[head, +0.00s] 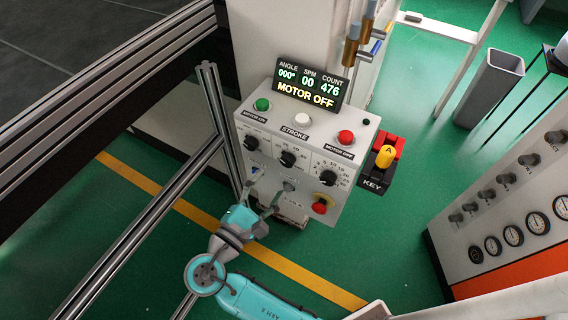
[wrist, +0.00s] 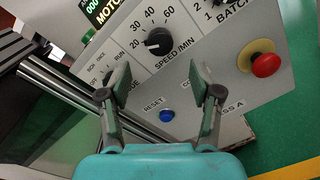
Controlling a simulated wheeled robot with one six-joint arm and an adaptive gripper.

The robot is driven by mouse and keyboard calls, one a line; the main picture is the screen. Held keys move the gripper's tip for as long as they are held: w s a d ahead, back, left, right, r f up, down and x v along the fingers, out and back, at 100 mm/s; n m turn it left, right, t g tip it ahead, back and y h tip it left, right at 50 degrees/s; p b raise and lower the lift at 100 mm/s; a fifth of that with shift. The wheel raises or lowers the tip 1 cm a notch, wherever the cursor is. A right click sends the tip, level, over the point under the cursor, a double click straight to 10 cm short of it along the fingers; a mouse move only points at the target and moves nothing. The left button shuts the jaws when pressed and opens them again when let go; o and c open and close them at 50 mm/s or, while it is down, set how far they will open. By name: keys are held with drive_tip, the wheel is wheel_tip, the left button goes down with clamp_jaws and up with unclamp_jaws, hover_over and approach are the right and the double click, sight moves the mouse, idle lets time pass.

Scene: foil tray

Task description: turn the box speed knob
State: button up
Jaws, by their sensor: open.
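The control box (head: 270,185) carries a row of black knobs. The speed knob (head: 288,159) is the middle one. In the wrist view the black speed knob (wrist: 159,42) sits above the SPEED/MIN label, inside a scale marked 20 to 60. Its white mark appears to point left, toward the 20 side. My gripper (head: 267,188) is below the knob row in front of the panel, its two fingers spread and empty. In the wrist view my gripper (wrist: 162,85) has its fingertips either side of a line below the knob, apart from it. The knob is unobstructed in both views.
A mode knob (head: 251,143) and batch knob (head: 328,178) flank it. A red stop button (wrist: 265,65) and blue reset button (wrist: 167,115) are near. A display (head: 310,84) reads MOTOR OFF. Aluminium rails (head: 160,210) stand left; a key switch (head: 380,165) sits right.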

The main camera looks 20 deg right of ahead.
sight(285, 163)
drive_tip(key=x, duration=0.7)
drive_tip(key=shift+w+d, duration=0.1)
drive_tip(key=shift+d, duration=0.1)
drive_tip(key=c, duration=1.1)
